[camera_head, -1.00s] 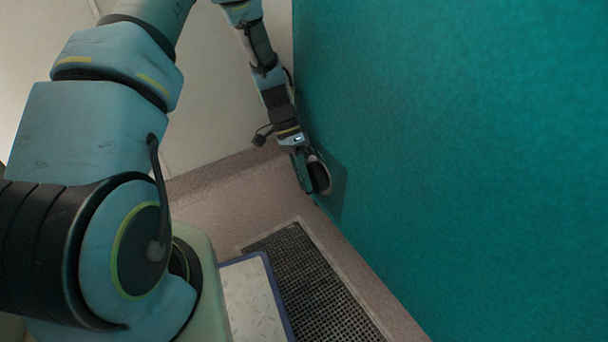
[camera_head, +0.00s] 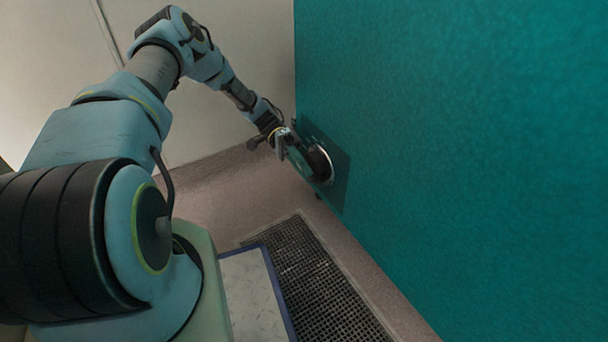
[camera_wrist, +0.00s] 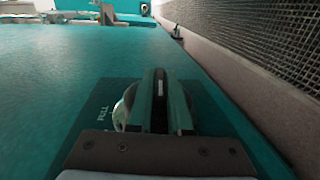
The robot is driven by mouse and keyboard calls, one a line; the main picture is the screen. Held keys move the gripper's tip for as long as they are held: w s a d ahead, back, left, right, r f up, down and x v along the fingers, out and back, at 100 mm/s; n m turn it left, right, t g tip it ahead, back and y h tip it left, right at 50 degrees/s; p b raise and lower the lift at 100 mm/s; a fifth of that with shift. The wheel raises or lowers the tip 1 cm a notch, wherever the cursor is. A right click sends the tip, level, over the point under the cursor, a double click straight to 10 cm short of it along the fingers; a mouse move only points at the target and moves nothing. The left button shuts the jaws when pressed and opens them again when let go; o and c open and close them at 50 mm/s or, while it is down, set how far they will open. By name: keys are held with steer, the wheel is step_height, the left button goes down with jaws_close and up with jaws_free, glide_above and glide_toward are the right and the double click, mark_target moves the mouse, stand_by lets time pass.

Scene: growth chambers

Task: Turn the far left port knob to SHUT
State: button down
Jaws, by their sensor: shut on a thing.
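The port knob (camera_head: 319,164) is a dark round knob with a pale ring, on a darker square plate (camera_head: 340,172) low on the teal wall. My gripper (camera_head: 289,148) is at the knob's left side in the head view. In the wrist view my gripper (camera_wrist: 160,100) has its two fingers closed around a dark upright bar, which looks like the knob's grip. A shiny curved rim (camera_wrist: 121,113) shows left of the fingers. Lettering on the plate beside it seems to read FULL. The knob's pointer and the other markings are hidden or too small to read.
The teal wall (camera_head: 450,150) fills the right side. A dark floor grate (camera_head: 318,285) runs along its foot. A pale panel with a blue rim (camera_head: 278,292) lies left of the grate. A pale wall (camera_head: 235,50) stands behind my arm.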

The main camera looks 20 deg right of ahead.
steer(key=shift+f+g+b, duration=0.15)
steer(key=shift+g+b, duration=0.3)
steer(key=shift+g, duration=0.05)
steer(key=c, duration=0.8)
jaws_free()
steer(key=shift+c, duration=0.2)
steer(key=w+a+b, duration=0.2)
steer(key=w+b, duration=0.2)
steer(key=w, duration=0.6)
steer(key=shift+w, duration=0.25)
